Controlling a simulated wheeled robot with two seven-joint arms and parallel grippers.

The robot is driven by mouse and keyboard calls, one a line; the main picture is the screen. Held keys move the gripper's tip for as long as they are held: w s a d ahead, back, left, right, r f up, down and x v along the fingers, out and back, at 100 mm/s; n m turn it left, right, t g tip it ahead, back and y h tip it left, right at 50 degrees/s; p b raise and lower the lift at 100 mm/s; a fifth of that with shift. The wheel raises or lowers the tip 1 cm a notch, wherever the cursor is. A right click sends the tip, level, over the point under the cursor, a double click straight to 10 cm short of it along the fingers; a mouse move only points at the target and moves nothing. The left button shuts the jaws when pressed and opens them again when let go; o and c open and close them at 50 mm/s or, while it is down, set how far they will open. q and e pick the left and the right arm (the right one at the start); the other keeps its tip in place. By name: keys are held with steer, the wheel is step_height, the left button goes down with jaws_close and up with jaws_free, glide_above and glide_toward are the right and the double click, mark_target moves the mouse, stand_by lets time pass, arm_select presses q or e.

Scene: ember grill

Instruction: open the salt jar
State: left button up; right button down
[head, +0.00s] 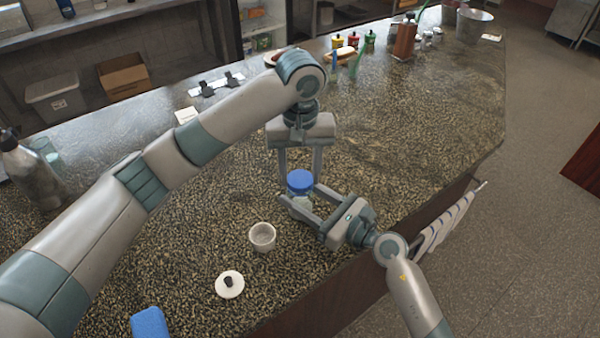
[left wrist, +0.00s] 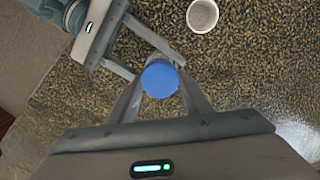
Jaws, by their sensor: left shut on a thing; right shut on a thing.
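The salt jar (head: 301,202) stands on the speckled counter, a small clear jar with a blue lid (head: 300,181). My left gripper (head: 299,177) comes from above and is shut on the blue lid. My right gripper (head: 299,203) comes from the right, low down, and is shut on the jar's body below the lid. In the left wrist view the blue lid (left wrist: 160,78) sits between my left fingers and hides most of the jar. My right gripper's fingers also show there (left wrist: 146,58). The lid appears to be on the jar; I cannot tell how tightly.
A white cup (head: 262,236) stands just left of the jar. The counter's right edge is close to my right arm.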

mark_target(300, 178)
arm_select(q)
steer(key=shift+r, duration=0.3)
steer(key=shift+r, duration=0.35)
steer(key=shift+r, duration=0.4)
steer(key=shift+r, duration=1.9)
arm_select(e)
steer(key=c, duration=0.7)
jaws_free()
steer(key=shift+c, duration=0.2)
